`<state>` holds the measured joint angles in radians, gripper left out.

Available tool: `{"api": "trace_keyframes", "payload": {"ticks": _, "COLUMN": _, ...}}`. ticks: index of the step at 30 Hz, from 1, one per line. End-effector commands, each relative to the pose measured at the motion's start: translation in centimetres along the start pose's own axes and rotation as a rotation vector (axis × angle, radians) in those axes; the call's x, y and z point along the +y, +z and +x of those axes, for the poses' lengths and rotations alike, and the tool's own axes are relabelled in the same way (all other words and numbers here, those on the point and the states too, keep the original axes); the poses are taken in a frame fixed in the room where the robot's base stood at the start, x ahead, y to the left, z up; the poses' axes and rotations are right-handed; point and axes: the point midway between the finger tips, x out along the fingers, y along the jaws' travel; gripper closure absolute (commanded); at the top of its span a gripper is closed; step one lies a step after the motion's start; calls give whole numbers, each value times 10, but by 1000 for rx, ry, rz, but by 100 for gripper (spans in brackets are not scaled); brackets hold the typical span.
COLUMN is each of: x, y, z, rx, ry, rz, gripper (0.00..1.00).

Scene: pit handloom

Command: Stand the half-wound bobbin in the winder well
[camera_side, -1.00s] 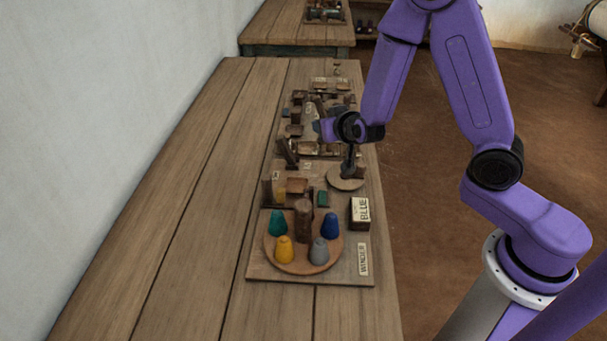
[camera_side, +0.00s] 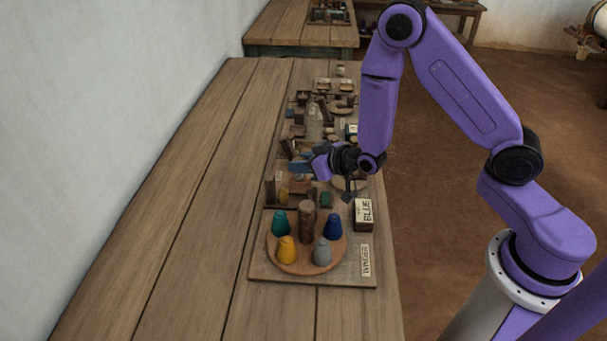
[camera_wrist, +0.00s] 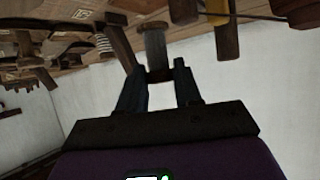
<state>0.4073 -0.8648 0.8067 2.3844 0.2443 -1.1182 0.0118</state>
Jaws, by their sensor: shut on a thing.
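My gripper (camera_side: 303,168) is level over the crowded strip of small parts, its fingers toward the wall. In the wrist view my gripper (camera_wrist: 160,82) is shut on a small bobbin (camera_wrist: 156,48) with a pale grey winding and a dark wooden end between the fingertips. The bobbin cannot be made out clearly in the side view. The board labelled WINDER (camera_side: 318,278) lies nearer the camera than my gripper. It carries a round wooden disc (camera_side: 304,263) with a brown post (camera_side: 307,222) standing on it. I cannot make out the well opening.
Teal (camera_side: 280,223), blue (camera_side: 333,227), yellow (camera_side: 286,250) and grey (camera_side: 322,251) cones stand around the post. A box marked BLUE (camera_side: 363,214) is at the right. Many small wooden parts crowd the strip behind. The table's left planks (camera_side: 180,240) are clear.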

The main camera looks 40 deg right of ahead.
Motion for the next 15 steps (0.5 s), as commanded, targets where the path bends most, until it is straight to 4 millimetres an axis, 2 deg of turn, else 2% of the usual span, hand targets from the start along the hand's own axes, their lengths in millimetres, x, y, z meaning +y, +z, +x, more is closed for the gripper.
{"api": "trace_keyframes", "payload": {"ticks": 9, "x": 0, "y": 26, "z": 14, "rx": -2, "ry": 1, "rz": 0, "gripper": 95}}
{"api": "trace_keyframes", "payload": {"ticks": 15, "x": 0, "y": 32, "z": 17, "rx": 1, "ry": 0, "rz": 1, "gripper": 95}}
